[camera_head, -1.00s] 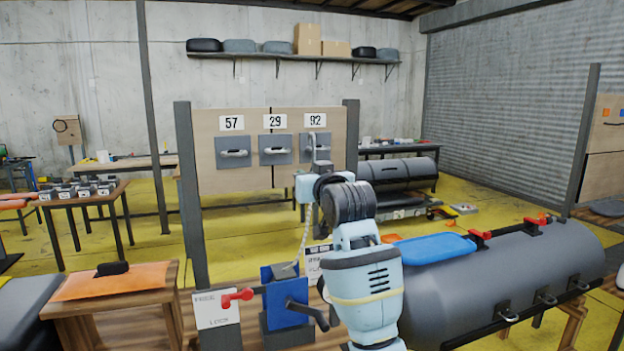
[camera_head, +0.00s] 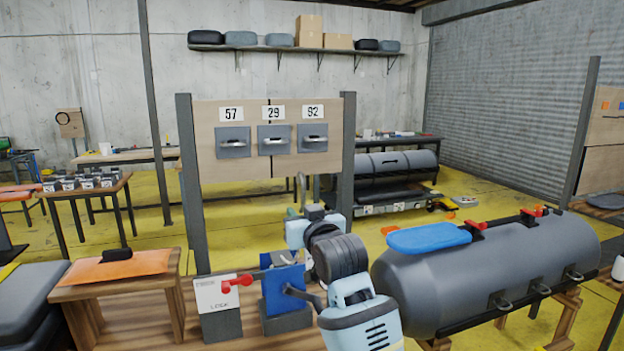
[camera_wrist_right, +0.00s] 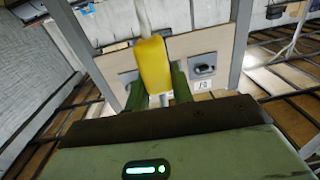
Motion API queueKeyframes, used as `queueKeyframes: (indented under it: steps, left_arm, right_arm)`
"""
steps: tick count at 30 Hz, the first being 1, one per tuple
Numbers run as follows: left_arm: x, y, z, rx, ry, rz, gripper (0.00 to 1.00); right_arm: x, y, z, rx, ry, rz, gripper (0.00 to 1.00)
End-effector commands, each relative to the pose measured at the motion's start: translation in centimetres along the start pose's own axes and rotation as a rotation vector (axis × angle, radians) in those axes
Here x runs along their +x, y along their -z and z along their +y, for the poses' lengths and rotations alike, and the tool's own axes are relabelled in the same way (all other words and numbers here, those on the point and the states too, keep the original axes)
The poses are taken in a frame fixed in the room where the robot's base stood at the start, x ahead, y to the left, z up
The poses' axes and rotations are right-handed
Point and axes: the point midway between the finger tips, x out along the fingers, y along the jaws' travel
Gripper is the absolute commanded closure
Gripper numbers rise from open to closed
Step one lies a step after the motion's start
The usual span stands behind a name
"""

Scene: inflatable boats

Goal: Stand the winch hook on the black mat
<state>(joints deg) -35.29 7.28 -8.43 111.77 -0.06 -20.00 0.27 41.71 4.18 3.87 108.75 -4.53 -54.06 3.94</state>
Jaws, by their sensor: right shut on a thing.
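My right gripper (camera_head: 306,210) is in front of the lower edge of the wooden board, right of its middle. It is shut on the winch hook (camera_head: 300,185), whose thin grey curved part rises above the fingers. In the right wrist view a yellow part of the winch hook (camera_wrist_right: 153,65) sits between the green fingers (camera_wrist_right: 160,95), with a pale rope or strap running from its top. The blue winch (camera_head: 284,290) stands on the bench below, partly hidden by my right arm. I cannot make out the black mat. My left gripper is not in view.
The wooden board (camera_head: 212,175) carries three handle plates marked 57, 29 and 92. A lever plate (camera_head: 218,295) with a red handle stands left of the winch. A large grey inflatable tube (camera_head: 450,285) with a blue pad fills the right.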

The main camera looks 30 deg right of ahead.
Motion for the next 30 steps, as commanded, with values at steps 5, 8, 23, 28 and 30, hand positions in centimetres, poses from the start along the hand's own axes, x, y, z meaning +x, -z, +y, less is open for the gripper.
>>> queueKeyframes:
  steps: [5,8,23,28,30]
  left_arm:
    - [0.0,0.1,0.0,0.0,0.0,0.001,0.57]
    - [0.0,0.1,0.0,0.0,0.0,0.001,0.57]
    - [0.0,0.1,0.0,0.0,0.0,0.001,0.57]
    - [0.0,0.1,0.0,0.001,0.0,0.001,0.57]
    - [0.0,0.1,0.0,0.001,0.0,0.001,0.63]
  right_arm:
    - [-4.1,-6.5,-2.8,0.0,0.048,-0.004,1.0]
    - [-6.7,-9.4,-4.2,0.001,0.075,-0.004,1.0]
    - [-19.2,-16.8,-7.6,0.0,0.156,0.002,1.0]
    - [-20.4,-17.1,-7.8,0.0,0.161,0.004,1.0]
    - [-20.5,-17.1,-7.8,0.0,0.162,0.005,1.0]
